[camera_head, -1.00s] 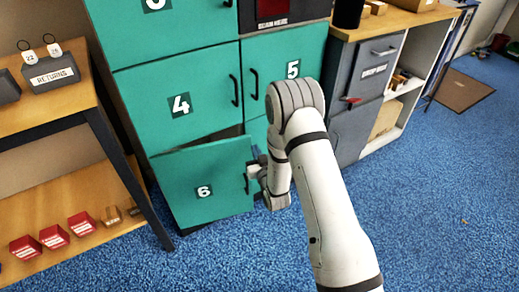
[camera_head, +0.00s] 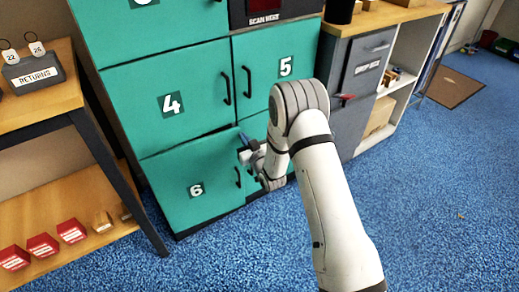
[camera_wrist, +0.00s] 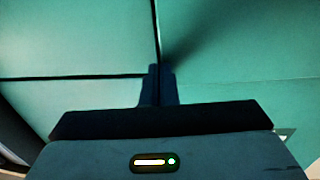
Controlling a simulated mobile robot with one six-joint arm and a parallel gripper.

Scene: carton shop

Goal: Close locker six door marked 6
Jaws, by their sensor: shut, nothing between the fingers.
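The teal locker six door (camera_head: 196,190), marked 6, is at the bottom left of the locker block in the head view. It lies close to flush with the locker front, with a thin dark line along its top edge. I cannot tell whether it is fully shut. Its dark handle (camera_head: 238,177) is near its right edge. My gripper (camera_head: 247,146) is at the door's upper right, by the seam with the neighbouring column. In the wrist view, my shut, empty fingers (camera_wrist: 158,84) point at teal panels where the dark seams meet. Contact is unclear.
Door 4 (camera_head: 160,85) is above and door 5 (camera_head: 288,60) is at upper right, both closed. A wooden shelf table (camera_head: 50,110) stands close on the left. A grey cabinet (camera_head: 352,115) is on the right. Blue carpet in front is clear.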

